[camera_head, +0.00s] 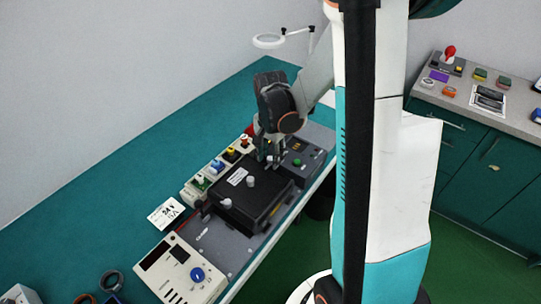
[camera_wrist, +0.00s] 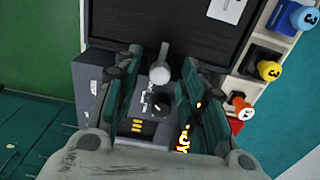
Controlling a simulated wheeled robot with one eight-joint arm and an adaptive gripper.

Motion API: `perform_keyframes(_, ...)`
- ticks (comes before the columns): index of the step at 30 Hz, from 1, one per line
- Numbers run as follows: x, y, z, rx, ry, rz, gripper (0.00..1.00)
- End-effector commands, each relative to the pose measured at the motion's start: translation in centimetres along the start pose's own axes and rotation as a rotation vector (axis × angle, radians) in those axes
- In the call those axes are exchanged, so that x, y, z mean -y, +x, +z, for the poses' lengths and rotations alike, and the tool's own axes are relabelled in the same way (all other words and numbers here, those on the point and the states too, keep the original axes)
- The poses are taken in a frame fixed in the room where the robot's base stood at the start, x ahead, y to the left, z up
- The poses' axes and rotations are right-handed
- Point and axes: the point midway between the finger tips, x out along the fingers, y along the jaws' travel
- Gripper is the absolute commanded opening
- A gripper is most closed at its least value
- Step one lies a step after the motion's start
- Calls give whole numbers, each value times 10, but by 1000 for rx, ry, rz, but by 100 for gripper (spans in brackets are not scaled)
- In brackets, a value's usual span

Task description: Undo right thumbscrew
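The black box (camera_head: 248,201) sits on a grey fixture on the bench, with a white label and pale round knobs on it. It fills the top of the wrist view (camera_wrist: 120,20). A pale grey thumbscrew (camera_wrist: 160,73) with a short bar stands at the box's near edge in the wrist view. My gripper (camera_head: 272,162) is pointed down at the box's far right end. In the wrist view my gripper's (camera_wrist: 160,72) fingers are apart, one on each side of the thumbscrew, with visible gaps. In the head view the gripper hides this thumbscrew.
A grey control module (camera_head: 306,158) with a green button stands right of the box. A row of coloured buttons (camera_head: 217,165) runs behind it. A pale panel with a blue knob (camera_head: 197,274) stands at the front. The teal bench (camera_head: 120,215) is clear at left.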

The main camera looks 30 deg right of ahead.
Motion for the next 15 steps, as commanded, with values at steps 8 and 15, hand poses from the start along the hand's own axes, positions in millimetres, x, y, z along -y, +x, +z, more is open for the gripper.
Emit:
perform_keyframes(8,0,0,0,0,0,0,17)
perform_keyframes(15,0,0,0,0,0,0,0)
